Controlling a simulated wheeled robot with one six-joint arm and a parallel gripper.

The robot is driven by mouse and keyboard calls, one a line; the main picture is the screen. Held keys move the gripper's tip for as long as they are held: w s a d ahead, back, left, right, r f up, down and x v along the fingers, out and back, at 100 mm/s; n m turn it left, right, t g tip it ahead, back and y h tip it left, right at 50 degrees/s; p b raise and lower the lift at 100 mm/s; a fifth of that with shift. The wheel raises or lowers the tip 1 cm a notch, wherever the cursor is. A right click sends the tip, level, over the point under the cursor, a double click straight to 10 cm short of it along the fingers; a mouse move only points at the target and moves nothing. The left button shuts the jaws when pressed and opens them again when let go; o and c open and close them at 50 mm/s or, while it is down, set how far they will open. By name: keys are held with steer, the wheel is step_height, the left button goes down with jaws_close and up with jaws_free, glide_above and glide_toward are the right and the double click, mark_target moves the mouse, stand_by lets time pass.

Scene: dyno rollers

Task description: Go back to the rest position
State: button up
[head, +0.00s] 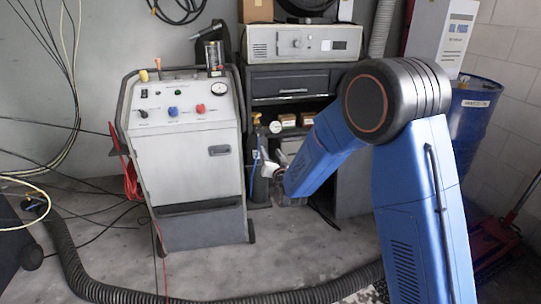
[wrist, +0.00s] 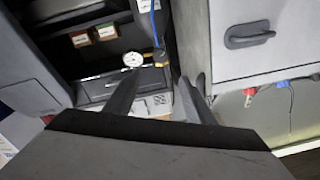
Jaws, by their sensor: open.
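My blue arm reaches from the right side of the head view toward the shelf unit, with my gripper (head: 272,170) at its end, partly hidden by the arm. In the wrist view my gripper (wrist: 158,95) shows two dark fingers standing apart with nothing between them. The gripper is in the air, near the gap between the grey cart and the shelves.
A grey wheeled cart (head: 187,165) with knobs and a gauge stands left of my gripper. A black corrugated hose (head: 68,255) curves over the floor. A blue drum (head: 472,115) stands at the right. Loose cables hang at the left. Bare floor (head: 290,240) lies before the shelves.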

steer(key=s+d+r+g+h, duration=0.25)
steer(key=s+d+r, duration=0.25)
steer(key=s+d, duration=0.45)
steer(key=s+d+r+g+h, duration=0.1)
steer(key=s+d+r+g, duration=0.35)
steer(key=s+d, duration=0.5)
steer(key=s+d+f+g, duration=0.1)
steer(key=s+d, duration=0.4)
steer(key=s, duration=0.6)
steer(key=s+d+f+g+h, duration=0.1)
steer(key=s+d, duration=0.4)
steer(key=s, duration=0.7)
steer(key=s+d+f+g+h, duration=0.1)
steer(key=s+d+g, duration=0.2)
steer(key=s, duration=0.8)
steer(key=shift+s+d+f+n+g, duration=0.2)
steer(key=shift+d+f+n+g, duration=0.1)
steer(key=shift+d, duration=0.95)
